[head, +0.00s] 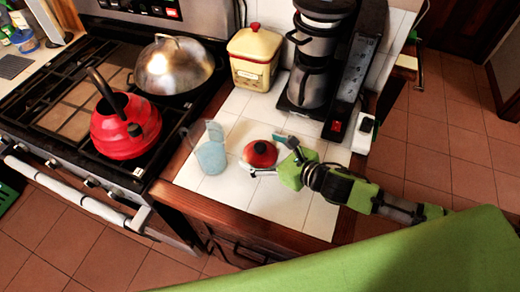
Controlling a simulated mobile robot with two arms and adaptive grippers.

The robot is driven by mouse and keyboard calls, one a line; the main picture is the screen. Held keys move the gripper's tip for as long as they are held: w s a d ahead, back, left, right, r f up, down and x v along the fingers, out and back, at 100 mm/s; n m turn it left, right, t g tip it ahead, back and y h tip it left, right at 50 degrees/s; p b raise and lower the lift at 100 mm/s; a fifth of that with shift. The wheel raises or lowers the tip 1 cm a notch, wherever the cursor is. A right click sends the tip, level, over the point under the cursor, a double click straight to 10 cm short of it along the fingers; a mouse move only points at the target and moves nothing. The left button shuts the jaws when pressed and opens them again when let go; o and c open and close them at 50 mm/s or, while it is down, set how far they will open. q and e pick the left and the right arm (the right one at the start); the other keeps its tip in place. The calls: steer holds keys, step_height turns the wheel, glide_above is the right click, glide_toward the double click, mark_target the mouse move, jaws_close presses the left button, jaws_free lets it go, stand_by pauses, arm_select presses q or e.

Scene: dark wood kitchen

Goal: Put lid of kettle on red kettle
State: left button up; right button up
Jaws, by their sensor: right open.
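The red kettle (115,133) stands on the front of the gas stove. Its dark handle arches above it, and a dark opening shows at its top. The red kettle lid (260,153), with a dark knob, lies on the white tiled counter to the right of the stove. My right gripper (264,155) comes in from the right, low over the counter at the lid. Its fingers are apart, one on the far side of the lid and one on the near side. I cannot tell whether they touch it. My left gripper is not in view.
A clear jug (207,148) stands on the counter between lid and stove. A wok with a domed metal lid (174,66) sits on the rear burner. A yellow canister (253,57) and a coffee maker (312,60) stand at the back. The counter's front left tiles are clear.

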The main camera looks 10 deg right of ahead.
steer(key=shift+w+a+f, duration=0.2)
steer(key=shift+w+a, duration=0.05)
steer(key=shift+w, duration=0.15)
steer(key=c, duration=1.3)
steer(key=shift+r, duration=0.15)
